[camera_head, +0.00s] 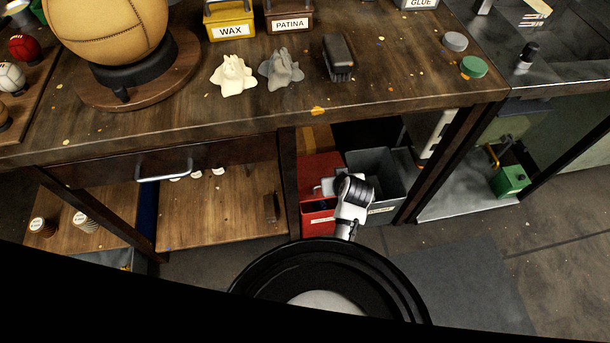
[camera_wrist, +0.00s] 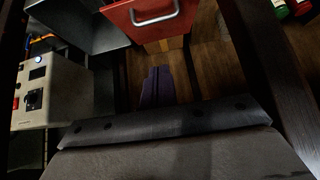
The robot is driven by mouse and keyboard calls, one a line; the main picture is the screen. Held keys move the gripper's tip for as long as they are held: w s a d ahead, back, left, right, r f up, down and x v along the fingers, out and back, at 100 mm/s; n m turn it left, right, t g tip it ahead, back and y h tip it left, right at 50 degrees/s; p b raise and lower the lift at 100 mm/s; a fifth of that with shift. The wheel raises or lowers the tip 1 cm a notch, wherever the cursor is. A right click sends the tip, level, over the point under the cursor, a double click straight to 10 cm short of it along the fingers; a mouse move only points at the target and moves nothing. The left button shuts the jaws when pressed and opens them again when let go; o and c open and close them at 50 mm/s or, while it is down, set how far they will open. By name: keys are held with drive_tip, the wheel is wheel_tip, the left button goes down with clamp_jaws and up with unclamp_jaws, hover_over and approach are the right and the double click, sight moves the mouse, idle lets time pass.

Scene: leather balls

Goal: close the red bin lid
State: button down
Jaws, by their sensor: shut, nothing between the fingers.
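The red bin (camera_head: 318,222) stands under the workbench, with a pale label on its front. A red panel (camera_head: 318,165), which looks like its lid, rises behind the front; I cannot tell its exact angle. My gripper (camera_head: 326,187) is at the bin, over its upper part and partly hiding it. In the wrist view a red panel with a metal handle (camera_wrist: 150,20) is at the top, apart from the dark shape that looks like my shut fingers (camera_wrist: 157,85). My gripper is shut with nothing in it; contact with the lid cannot be made out.
An open grey bin (camera_head: 378,163) stands right beside the red one. A table leg (camera_head: 286,180) is close on the left. The workbench top (camera_head: 390,105) overhangs the bins. A green box (camera_head: 511,180) is farther right. The floor (camera_head: 470,285) in front is clear.

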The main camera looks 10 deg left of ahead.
drive_tip(key=x, duration=0.4)
drive_tip(key=s+x, duration=0.1)
drive_tip(key=x, duration=0.2)
drive_tip(key=f+x, duration=0.1)
drive_tip(key=x, duration=0.3)
drive_tip(key=shift+d+f, duration=0.15)
drive_tip(key=shift+f, duration=0.25)
drive_tip(key=shift+s+f, duration=0.1)
drive_tip(key=shift+f, duration=0.45)
drive_tip(key=shift+f, duration=0.1)
